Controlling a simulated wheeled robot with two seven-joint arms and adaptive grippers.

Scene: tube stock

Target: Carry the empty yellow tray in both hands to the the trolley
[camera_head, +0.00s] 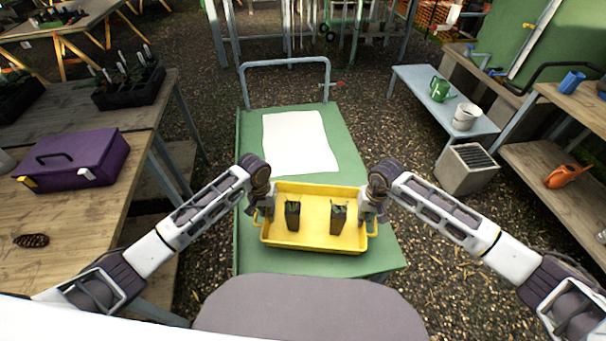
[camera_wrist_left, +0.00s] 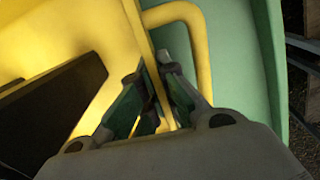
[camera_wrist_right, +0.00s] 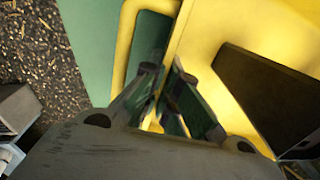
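The yellow tray (camera_head: 318,188) is over the near part of the green-topped trolley (camera_head: 255,150). I cannot tell for certain whether it rests on the top or is just above it. It is not empty: two brown pots with small plants, one left (camera_head: 292,217) and one right (camera_head: 338,220), stand in it. My left gripper (camera_head: 265,212) is at the tray's left side, its fingers closed on either side of the yellow edge in the left wrist view (camera_wrist_left: 157,85). My right gripper (camera_head: 370,210) grips the right side likewise, as the right wrist view shows (camera_wrist_right: 163,80).
A white sheet (camera_head: 298,141) lies on the trolley beyond the tray, before a grey push bar (camera_head: 285,63). A wooden bench with a purple toolbox (camera_head: 80,160) stands left. A low bench with a green watering can (camera_head: 440,89) and a grey crate (camera_head: 467,170) are right.

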